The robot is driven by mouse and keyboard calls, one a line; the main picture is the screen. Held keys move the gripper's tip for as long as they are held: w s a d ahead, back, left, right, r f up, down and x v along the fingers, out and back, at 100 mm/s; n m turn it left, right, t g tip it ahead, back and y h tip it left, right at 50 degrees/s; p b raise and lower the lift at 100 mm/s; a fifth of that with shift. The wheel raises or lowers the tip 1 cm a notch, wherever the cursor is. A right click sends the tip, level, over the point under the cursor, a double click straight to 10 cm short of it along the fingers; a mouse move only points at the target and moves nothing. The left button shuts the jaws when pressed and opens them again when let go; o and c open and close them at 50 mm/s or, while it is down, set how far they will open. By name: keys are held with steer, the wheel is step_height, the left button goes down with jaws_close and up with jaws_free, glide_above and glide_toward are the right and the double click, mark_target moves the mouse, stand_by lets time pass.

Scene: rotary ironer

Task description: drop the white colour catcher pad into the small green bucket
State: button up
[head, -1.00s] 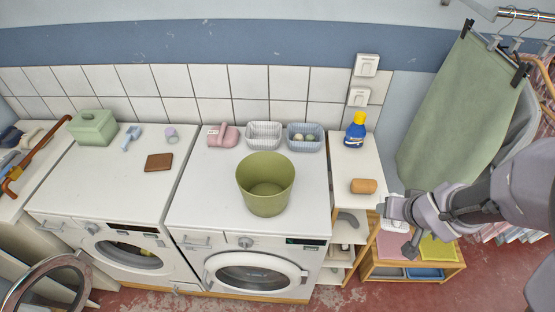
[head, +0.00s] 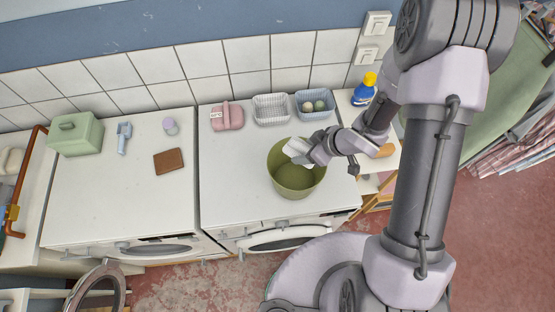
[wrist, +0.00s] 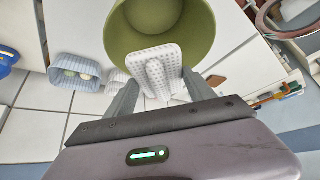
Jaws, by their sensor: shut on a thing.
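The small green bucket (head: 293,182) stands upright on the right-hand white machine, near its front. It also shows in the wrist view (wrist: 200,45), with its open mouth facing the camera. My gripper (head: 306,153) is at the bucket's upper rim, shut on the white colour catcher pad (wrist: 158,68). The pad is dotted with holes and has a raised ridge. In the head view the pad (head: 296,147) shows as a small white piece over the bucket's rim and opening. In the wrist view it overlaps the near rim. Its height above the bucket is hard to tell.
Behind the bucket stand a pink container (head: 227,117), a white basket (head: 271,109) and a blue basket (head: 317,104) with balls. A blue bottle (head: 364,91) stands at the right. The machine top left of the bucket is clear.

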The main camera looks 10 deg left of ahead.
steer(key=shift+s+f, duration=0.1)
steer(key=shift+f, duration=0.15)
steer(key=f+b, duration=0.1)
steer(key=b, duration=0.1)
steer(key=f+b, duration=0.4)
steer(key=shift+s+d+f, duration=0.15)
steer(key=shift+s+d, duration=0.05)
steer(key=shift+d, duration=0.2)
steer(key=o, duration=1.6)
steer(key=shift+c, duration=0.2)
steer(key=p+v, duration=0.6)
steer(key=v, duration=1.1)
steer(key=shift+d, duration=0.15)
